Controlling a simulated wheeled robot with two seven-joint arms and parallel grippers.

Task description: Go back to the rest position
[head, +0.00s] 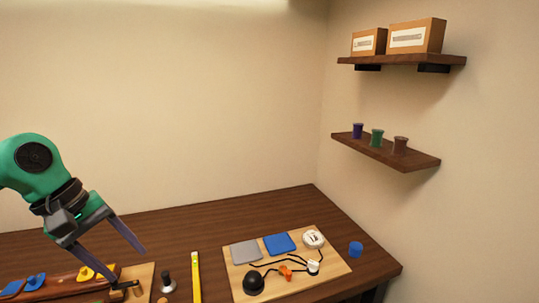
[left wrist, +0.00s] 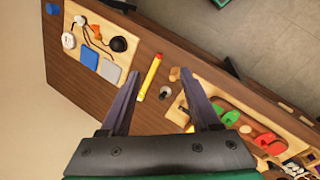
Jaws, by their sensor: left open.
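My left gripper (head: 130,266) is in the left part of the head view, above the table's left portion. Its two dark fingers are spread apart and point down to the right. In the left wrist view the same gripper (left wrist: 160,75) shows spread fingers with nothing held between them. My right gripper is in neither view.
The brown table (head: 190,230) holds a yellow bar (head: 196,277), a dark-topped upright piece (head: 168,282) and a light board (head: 338,267) with pads, cables and a black dome (head: 253,283). A blue cup (head: 355,249) stands right. Two wall shelves (head: 385,151) (head: 400,61) hold cups and boxes.

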